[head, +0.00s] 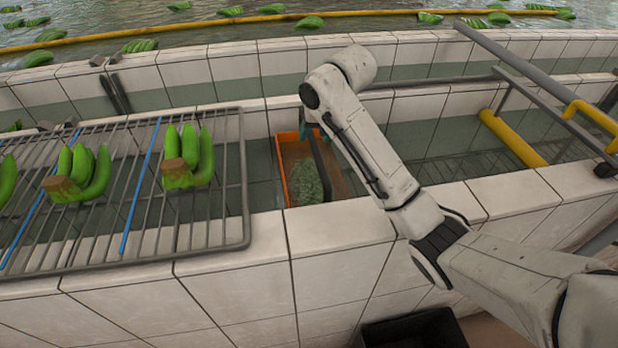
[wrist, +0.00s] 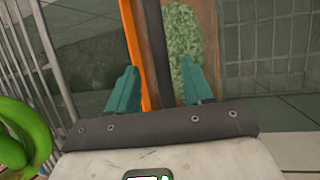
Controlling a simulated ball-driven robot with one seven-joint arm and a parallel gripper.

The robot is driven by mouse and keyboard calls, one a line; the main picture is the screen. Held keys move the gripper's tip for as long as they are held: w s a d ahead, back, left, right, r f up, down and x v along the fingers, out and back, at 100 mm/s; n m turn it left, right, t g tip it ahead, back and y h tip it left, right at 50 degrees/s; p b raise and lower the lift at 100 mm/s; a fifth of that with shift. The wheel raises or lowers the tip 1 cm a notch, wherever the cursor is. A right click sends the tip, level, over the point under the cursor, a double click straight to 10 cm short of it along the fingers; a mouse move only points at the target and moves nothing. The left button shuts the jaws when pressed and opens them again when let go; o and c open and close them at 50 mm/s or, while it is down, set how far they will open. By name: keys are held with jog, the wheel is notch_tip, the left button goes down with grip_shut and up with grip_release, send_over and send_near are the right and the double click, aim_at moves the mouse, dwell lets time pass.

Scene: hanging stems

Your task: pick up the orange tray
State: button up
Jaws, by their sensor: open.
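The orange tray (head: 281,172) sits low in the tiled channel, right of the wire rack, partly hidden by my arm in the head view. It has a brown inside, a dark bar along it and a speckled green pad (head: 307,183). In the wrist view, the tray's orange edge (wrist: 134,40), the dark bar (wrist: 155,45) and the green pad (wrist: 184,42) show beyond my gripper (wrist: 159,75). Its teal fingers are apart with nothing held between them. The orange edge and bar show between the fingers; contact cannot be told.
A wire rack (head: 243,190) with green banana bunches (head: 188,158) stands left of the tray. White tiled walls (head: 335,225) border the channel. Yellow-and-grey rails (head: 512,137) are at right, and a black bin (head: 412,332) is below. Bananas float in water behind.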

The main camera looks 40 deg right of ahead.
aim_at(314, 139)
jog(key=shift+x, duration=3.05)
jog(key=shift+s, duration=0.15)
grip_shut()
jog(key=shift+d, duration=0.1)
